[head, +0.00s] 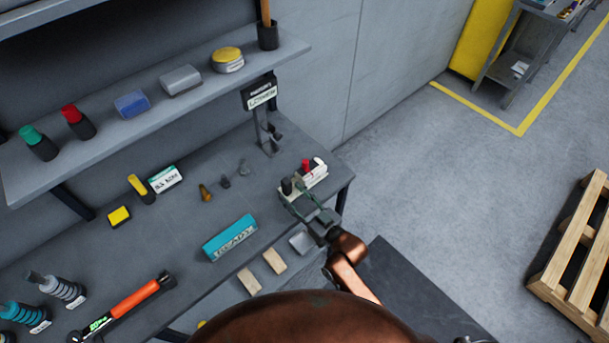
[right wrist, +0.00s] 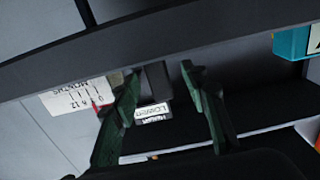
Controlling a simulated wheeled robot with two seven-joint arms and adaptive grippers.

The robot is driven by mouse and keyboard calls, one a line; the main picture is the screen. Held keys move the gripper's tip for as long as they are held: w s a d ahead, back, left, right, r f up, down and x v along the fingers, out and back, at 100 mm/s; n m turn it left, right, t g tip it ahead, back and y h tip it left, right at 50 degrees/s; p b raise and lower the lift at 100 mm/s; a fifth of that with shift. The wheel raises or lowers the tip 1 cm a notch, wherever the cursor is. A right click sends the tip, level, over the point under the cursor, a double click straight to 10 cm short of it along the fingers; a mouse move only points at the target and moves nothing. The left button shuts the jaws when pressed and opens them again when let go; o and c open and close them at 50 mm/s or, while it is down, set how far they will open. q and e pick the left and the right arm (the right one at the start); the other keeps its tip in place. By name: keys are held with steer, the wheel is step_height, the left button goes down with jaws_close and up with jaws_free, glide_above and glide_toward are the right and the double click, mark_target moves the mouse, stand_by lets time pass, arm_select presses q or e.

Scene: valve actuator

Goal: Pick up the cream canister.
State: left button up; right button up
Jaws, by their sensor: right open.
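No object shows clearly as a cream canister. A small pale cylinder (head: 319,163) stands at the right end of a whitish holder (head: 311,181) on the bench, beside a red piece (head: 306,166) and a black one (head: 287,186); it may be the canister. My right gripper (head: 292,191) is at the front of this holder, its green fingers open. In the right wrist view the fingers (right wrist: 160,71) are spread, with a black block (right wrist: 155,82) seen between them and a white labelled piece (right wrist: 78,97) beside the left finger. I cannot tell any contact. My left gripper is out of view.
A black sign (head: 259,92) stands behind the holder. A teal box (head: 230,238) and wooden blocks (head: 262,272) lie to the left. A shelf (head: 290,52) carries several containers, including a yellow-topped tin (head: 227,60). Open floor lies right of the bench.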

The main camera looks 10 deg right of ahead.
mark_target(290, 189)
steer(key=x, duration=0.2)
steer(key=shift+w+r, duration=0.15)
steer(key=shift+w, duration=0.35)
steer(key=shift+w+a, duration=0.35)
steer(key=shift+w, duration=0.15)
steer(key=shift+a, duration=0.1)
steer(key=shift+c, duration=1.3)
steer(key=c, duration=0.6)
jaws_close()
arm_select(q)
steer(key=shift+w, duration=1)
